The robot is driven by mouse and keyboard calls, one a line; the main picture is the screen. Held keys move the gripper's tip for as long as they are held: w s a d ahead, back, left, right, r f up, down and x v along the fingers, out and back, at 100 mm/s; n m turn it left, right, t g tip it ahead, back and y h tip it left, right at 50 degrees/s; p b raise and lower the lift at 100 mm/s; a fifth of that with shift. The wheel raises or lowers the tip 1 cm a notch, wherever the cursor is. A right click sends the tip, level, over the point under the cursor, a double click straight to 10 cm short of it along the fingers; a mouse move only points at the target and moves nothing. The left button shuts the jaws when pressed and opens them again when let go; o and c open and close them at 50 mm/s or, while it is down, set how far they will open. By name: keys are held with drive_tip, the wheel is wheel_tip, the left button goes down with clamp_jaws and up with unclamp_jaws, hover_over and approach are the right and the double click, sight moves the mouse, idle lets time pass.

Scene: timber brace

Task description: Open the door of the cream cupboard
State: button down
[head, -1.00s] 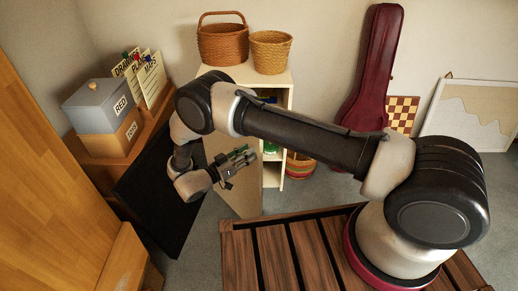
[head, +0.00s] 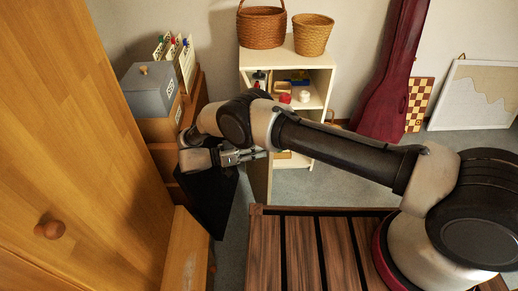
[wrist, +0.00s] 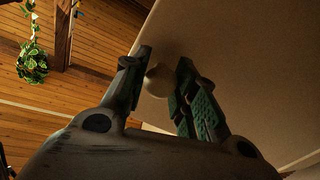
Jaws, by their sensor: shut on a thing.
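The cream cupboard (head: 310,62) stands against the back wall, its shelves in view. Its door (head: 259,186) is swung open toward me and shows nearly edge-on in the head view. In the wrist view the door (wrist: 240,60) is a broad pale panel. A round knob (wrist: 155,80) on it sits between the fingers of my gripper (wrist: 162,68), which is shut on it. In the head view my gripper (head: 258,155) is at the door's left side; the knob is hidden there.
Two baskets (head: 262,28) stand on the cupboard, and small items including a red one (head: 285,98) are inside. A slatted wooden surface (head: 300,250) lies in front. A wooden wardrobe (head: 60,130) and a grey box (head: 147,88) are at left.

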drive_tip(key=shift+a, duration=0.2)
drive_tip(key=c, duration=1.1)
unclamp_jaws()
drive_tip(key=shift+r, duration=0.15)
wheel_tip(320, 180, up, 10)
drive_tip(key=shift+f, duration=0.1)
